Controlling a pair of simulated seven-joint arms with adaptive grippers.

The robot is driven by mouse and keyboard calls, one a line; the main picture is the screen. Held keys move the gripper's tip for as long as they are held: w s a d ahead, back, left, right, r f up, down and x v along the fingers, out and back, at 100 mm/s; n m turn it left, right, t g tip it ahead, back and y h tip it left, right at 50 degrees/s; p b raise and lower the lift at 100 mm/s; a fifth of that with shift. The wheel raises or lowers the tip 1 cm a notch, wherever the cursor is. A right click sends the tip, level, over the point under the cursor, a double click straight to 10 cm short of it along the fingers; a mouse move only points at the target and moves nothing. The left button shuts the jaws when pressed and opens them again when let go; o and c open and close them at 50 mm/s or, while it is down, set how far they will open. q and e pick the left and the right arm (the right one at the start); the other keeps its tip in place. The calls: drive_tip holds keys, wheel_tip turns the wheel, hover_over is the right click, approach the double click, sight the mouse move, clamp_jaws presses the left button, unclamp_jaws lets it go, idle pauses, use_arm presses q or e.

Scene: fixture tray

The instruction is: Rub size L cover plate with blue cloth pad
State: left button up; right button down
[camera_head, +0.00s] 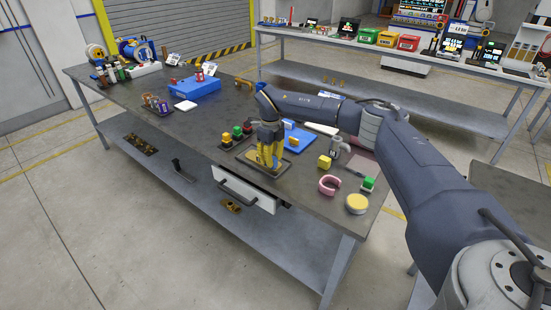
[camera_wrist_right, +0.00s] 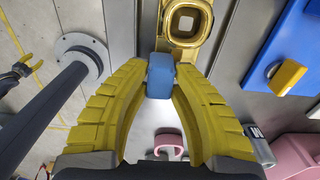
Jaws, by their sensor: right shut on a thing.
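My right gripper (camera_head: 267,166) is over the dark fixture tray (camera_head: 285,166) near the front edge of the workbench, pointing down. In the right wrist view its yellow fingers (camera_wrist_right: 160,88) are shut on the blue cloth pad (camera_wrist_right: 160,75). A gold plate with a squarish hole (camera_wrist_right: 187,40) lies just beyond the pad and is cut off by the top edge; it looks like the cover plate, but I see no size mark. The pad overlaps its near end in the picture; I cannot tell whether they touch. In the head view the fingers hide the pad.
A blue board (camera_head: 300,136) lies behind the tray. Red, yellow and green button-like pieces (camera_head: 226,139) stand to its left. A yellow cube (camera_head: 324,161), a pink ring (camera_head: 329,186) and a round yellow-topped item (camera_head: 357,203) stand to the right. A drawer (camera_head: 244,190) protrudes below the front edge.

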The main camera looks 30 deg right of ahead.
wheel_tip(320, 180, up, 3)
drive_tip(key=shift+f, duration=0.15)
drive_tip(key=shift+r, duration=2.35)
drive_tip(key=shift+w+r, duration=0.1)
